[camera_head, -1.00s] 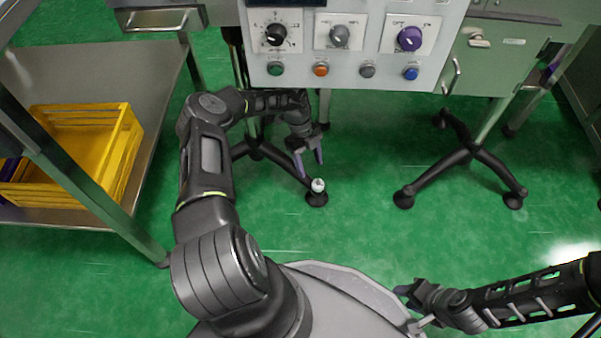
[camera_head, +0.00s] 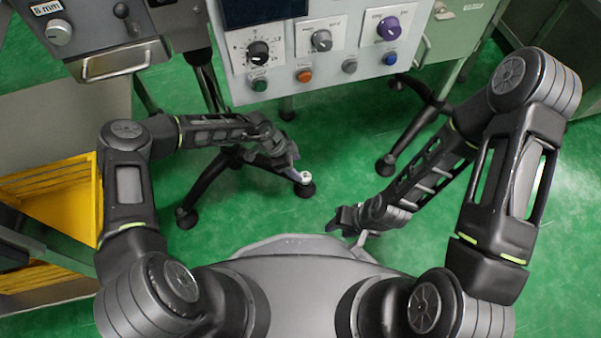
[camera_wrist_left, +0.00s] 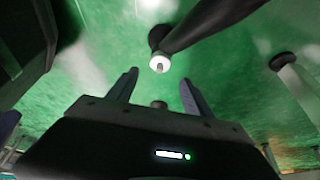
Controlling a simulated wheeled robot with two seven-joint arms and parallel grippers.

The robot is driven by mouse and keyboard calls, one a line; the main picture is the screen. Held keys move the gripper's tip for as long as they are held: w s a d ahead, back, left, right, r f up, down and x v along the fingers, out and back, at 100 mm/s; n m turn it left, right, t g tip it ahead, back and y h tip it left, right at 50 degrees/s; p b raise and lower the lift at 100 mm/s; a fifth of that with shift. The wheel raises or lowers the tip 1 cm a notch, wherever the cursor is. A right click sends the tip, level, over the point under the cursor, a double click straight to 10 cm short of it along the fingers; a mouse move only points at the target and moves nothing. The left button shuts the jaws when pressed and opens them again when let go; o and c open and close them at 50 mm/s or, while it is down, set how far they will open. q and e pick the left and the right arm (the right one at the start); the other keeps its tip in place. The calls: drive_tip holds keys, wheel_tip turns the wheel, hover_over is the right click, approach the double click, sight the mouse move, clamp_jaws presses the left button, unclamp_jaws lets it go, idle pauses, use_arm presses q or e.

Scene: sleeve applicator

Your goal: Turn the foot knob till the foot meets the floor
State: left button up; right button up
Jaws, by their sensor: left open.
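The foot knob is a small white round piece (camera_head: 304,178) on top of a black foot (camera_head: 306,192) at the end of a black stand leg. In the left wrist view the knob (camera_wrist_left: 160,63) shows just beyond the fingertips, about midway between them. My left gripper (camera_head: 294,158) is open and empty, close to the knob on its upper left side. Its two fingers also show in the left wrist view (camera_wrist_left: 158,80), apart from the knob. Whether the foot touches the floor cannot be told. My right gripper (camera_head: 335,218) is low at centre, away from the knob; its fingers are unclear.
The control panel (camera_head: 300,75) with dials and coloured buttons stands above and behind. A second black stand foot (camera_head: 386,165) is to the right. A yellow crate (camera_head: 60,195) sits on a shelf at left.

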sight(306, 176)
use_arm(q)
drive_tip(key=b+x, duration=0.3)
drive_tip(key=x, duration=0.4)
drive_tip(key=shift+d+f+b, duration=0.15)
drive_tip(key=shift+f+b, duration=0.15)
drive_tip(key=shift+b, duration=0.1)
clamp_jaws()
